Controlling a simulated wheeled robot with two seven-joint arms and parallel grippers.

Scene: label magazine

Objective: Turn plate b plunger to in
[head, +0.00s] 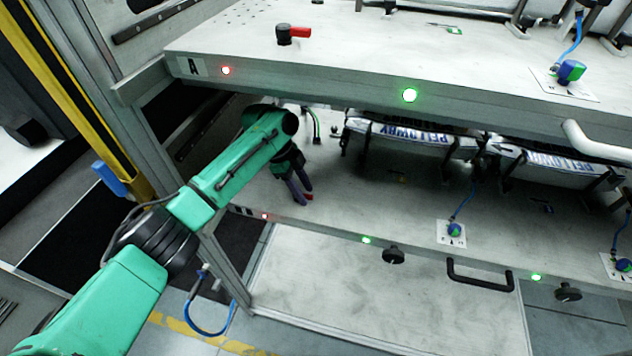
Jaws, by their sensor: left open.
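The lower plate (345,205) lies under the upper one. Its front-left label is partly hidden by my arm, so I cannot read its letter. A small red part (308,196) shows right at my left gripper's fingertips, probably the handle of this plate's plunger; the rest of it is hidden by the fingers. My left gripper (300,190) is open, with dark fingers pointing down at the lower plate around or beside the red part; I cannot tell which. My right gripper is not in view.
The upper plate (340,70), marked A, overhangs my left arm and carries a black plunger with a red handle (293,33). Label stacks (415,138) sit at the back of the lower plate. A black pull handle (480,275) and knobs are below its front edge.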

